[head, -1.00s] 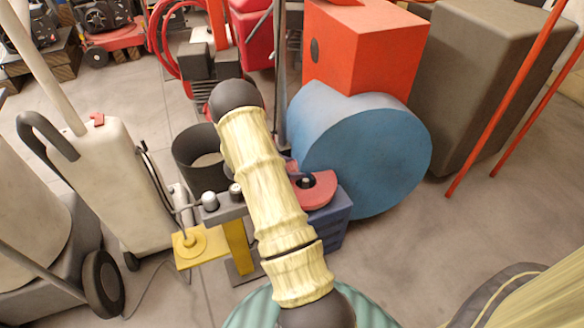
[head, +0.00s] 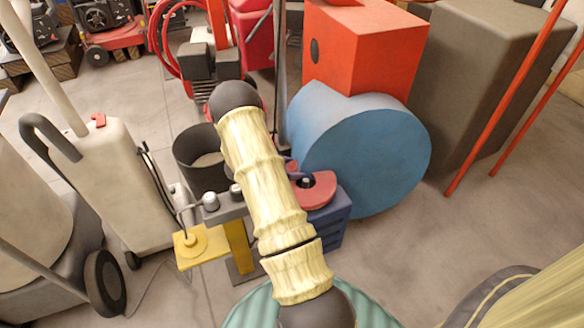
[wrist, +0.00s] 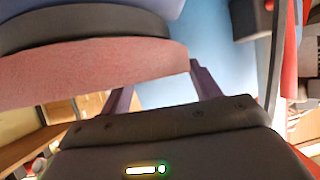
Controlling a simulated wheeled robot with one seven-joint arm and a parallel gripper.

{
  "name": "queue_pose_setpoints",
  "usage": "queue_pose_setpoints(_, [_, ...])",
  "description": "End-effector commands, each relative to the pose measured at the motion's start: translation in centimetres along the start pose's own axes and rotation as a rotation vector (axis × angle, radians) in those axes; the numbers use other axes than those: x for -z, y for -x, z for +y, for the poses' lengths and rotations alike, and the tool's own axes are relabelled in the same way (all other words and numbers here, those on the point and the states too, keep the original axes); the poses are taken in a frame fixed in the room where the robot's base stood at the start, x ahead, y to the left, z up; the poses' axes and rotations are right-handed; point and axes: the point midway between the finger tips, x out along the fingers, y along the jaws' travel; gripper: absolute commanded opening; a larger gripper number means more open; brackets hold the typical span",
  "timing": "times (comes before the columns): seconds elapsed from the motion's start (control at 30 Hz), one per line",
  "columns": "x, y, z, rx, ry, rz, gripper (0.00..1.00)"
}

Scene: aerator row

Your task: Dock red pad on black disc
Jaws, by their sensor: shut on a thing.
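The red pad (wrist: 95,72) is a thick pinkish-red round piece, large in the wrist view. My gripper (wrist: 162,82) is shut on it, with its two purple fingers reaching to the pad's edge. The black disc (wrist: 80,28) shows as a dark curved band directly along the pad's far side. I see no clear gap between them, but cannot tell whether they are seated together. In the head view the red pad (head: 318,192) sits over a dark blue box, partly hidden by my arm. My fingers are mostly hidden there.
A big blue drum (head: 365,150) stands right behind the pad, with an orange-red box (head: 360,50) beyond. A yellow stand (head: 238,245) and a black bucket (head: 200,155) are close on the left. Open floor (head: 420,240) lies to the right.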

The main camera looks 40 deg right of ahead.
Motion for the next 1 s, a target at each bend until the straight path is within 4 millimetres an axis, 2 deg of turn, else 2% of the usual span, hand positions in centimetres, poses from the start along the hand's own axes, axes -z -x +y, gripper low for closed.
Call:
queue_pose_setpoints(0.4, [-0.6,-0.3,0.0,0.0,0.001,0.0,0.39])
queue_pose_setpoints(0.43, [-0.6,-0.3,0.0,0.0,0.001,0.0,0.64])
queue_pose_setpoints(0.47, [-0.6,-0.3,0.0,0.0,0.0,0.0,0.7])
queue_pose_setpoints(0.5, [-0.6,-0.3,0.0,0.0,0.0,0.0,0.71])
queue_pose_setpoints(0.77, [-0.6,-0.3,0.0,0.0,0.0,0.0,0.71])
queue_pose_setpoints(1.0, [-0.4,1.1,0.0,0.0,0.001,0.0,0.71])
